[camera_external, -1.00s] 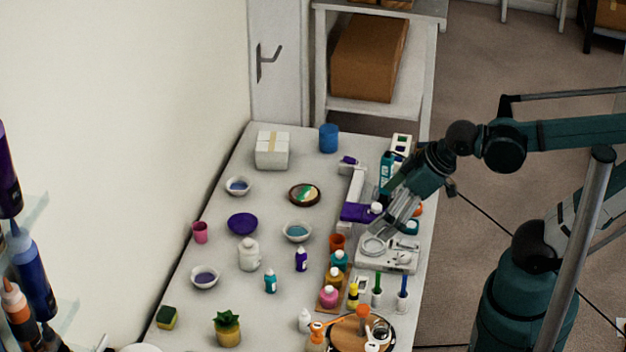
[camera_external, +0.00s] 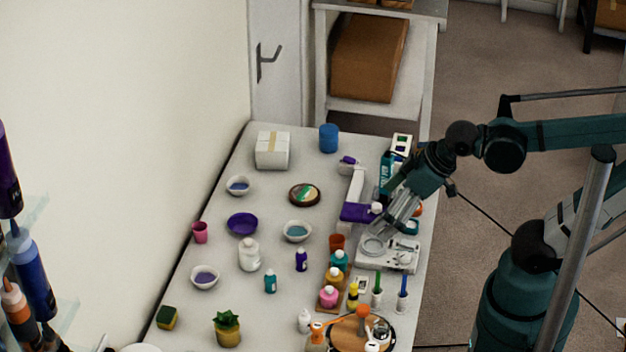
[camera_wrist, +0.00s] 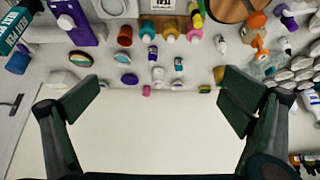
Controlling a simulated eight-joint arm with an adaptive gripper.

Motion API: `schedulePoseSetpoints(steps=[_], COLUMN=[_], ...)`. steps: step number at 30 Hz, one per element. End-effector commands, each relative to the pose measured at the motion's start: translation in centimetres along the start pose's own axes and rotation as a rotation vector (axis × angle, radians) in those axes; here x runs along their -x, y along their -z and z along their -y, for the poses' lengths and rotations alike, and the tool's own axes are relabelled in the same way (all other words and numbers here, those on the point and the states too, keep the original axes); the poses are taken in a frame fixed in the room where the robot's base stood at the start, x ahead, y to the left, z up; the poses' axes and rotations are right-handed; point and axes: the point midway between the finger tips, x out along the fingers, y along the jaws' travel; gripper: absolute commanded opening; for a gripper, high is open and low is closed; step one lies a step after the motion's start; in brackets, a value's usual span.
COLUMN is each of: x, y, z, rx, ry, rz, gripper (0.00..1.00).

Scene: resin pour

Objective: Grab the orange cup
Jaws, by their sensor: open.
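The orange cup (camera_external: 337,242) stands on the table, left of the white scale-like device. In the wrist view the orange cup (camera_wrist: 125,36) is in the upper part, left of centre and ahead of my fingers. My gripper (camera_external: 384,224) is above the right side of the table, to the right of the cup and apart from it. In the wrist view my gripper (camera_wrist: 162,95) has its two fingers spread wide with nothing between them.
Paint bottles (camera_external: 334,278) stand just in front of the cup. A purple object (camera_external: 357,212) lies behind it, and a teal bowl (camera_external: 297,231) is to its left. A white scale-like device (camera_external: 388,254) lies under my gripper. Left of the bottles the table is more open.

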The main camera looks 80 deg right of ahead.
Motion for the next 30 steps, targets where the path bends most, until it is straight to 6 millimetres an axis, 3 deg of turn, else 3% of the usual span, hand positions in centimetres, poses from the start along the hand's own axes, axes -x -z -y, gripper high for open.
schedulePoseSetpoints(steps=[7, 20, 30], x=[0.00, 0.00, -0.01], y=[0.00, 0.00, 0.03], z=[0.00, 0.00, -0.01], rx=[0.000, 0.000, 0.002], ry=[0.000, 0.000, 0.000], rz=[0.000, 0.000, 0.001], gripper=[1.00, 0.44, 0.44])
